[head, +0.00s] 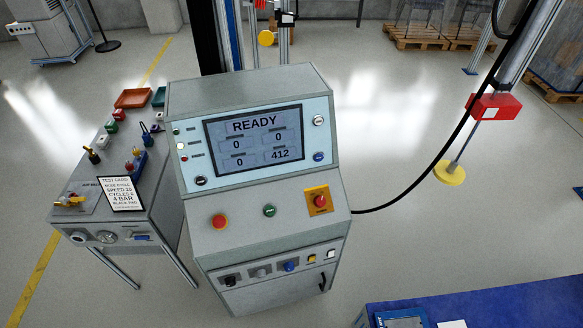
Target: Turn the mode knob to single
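A grey control console (180,105) stands in the middle of the head view. Its screen (253,140) reads READY, with zeros and 412. The lower front strip carries a black knob (231,281), a grey knob (260,272) and a blue knob (289,265). Small round controls also sit beside the screen, such as a blue one (319,157) and a black one (201,181). Labels are too small to read, so I cannot tell which is the mode knob or its setting. Neither of my grippers is in view.
The sloped panel has a red button (220,221), a green button (269,211) and a red stop button on yellow (320,201). A black cable (420,178) hangs right. A blue surface (500,308) is front right.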

